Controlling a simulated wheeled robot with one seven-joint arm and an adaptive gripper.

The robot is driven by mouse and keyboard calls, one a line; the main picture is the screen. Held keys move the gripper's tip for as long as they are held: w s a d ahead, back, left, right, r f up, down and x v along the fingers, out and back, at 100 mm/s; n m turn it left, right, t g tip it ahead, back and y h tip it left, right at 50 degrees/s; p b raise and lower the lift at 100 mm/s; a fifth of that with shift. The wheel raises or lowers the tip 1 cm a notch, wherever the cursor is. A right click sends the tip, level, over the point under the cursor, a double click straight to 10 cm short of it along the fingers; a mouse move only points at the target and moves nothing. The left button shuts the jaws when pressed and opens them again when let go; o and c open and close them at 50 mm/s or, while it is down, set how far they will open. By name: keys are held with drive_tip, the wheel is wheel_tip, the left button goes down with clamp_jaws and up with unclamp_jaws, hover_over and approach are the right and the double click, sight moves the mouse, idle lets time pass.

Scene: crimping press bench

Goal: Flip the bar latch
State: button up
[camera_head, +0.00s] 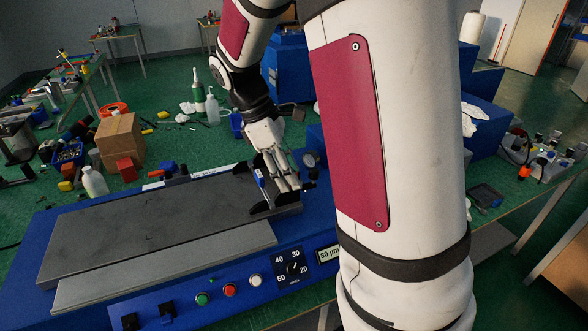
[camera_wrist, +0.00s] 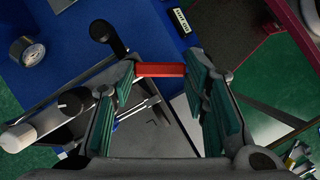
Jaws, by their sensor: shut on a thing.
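In the wrist view, a short red bar (camera_wrist: 160,70), which looks like the bar latch, lies across the gap between the fingertips of my gripper (camera_wrist: 163,76). The teal-padded fingers stand on either side of it and appear to pinch it by its ends. In the head view my gripper (camera_head: 283,182) points down at the right end of the press's long grey plate (camera_head: 130,220), among black brackets. The red bar cannot be made out there, as the fingers and brackets cover that spot.
A round gauge (camera_wrist: 27,50) and a black ball-ended lever (camera_wrist: 108,36) stand close to the fingers. The blue press front has buttons (camera_head: 229,290), a dial (camera_head: 293,268) and a small display (camera_head: 329,254). A cardboard box (camera_head: 120,139) and bottles stand behind it.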

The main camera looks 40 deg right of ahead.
drive_tip(key=shift+w+d+m+g+y, duration=0.15)
drive_tip(key=shift+w+m+y, duration=0.5)
drive_tip(key=shift+m, duration=1.35)
drive_tip(key=shift+w+a+m+g+y, duration=0.1)
drive_tip(key=shift+w+m+y, duration=0.55)
drive_tip(key=shift+m, duration=1.35)
drive_tip(key=shift+w+d+m+g+y, duration=0.15)
drive_tip(key=shift+w+m+y, duration=0.2)
drive_tip(key=shift+m+y, duration=1.1)
drive_tip(key=shift+a+m+h, duration=0.1)
drive_tip(key=shift+m+h, duration=0.45)
drive_tip(key=shift+m, duration=0.1)
drive_tip(key=o, duration=1.1)
drive_tip(key=shift+o, duration=0.2)
drive_tip(key=shift+r, duration=0.1)
drive_tip(key=v, duration=1.2)
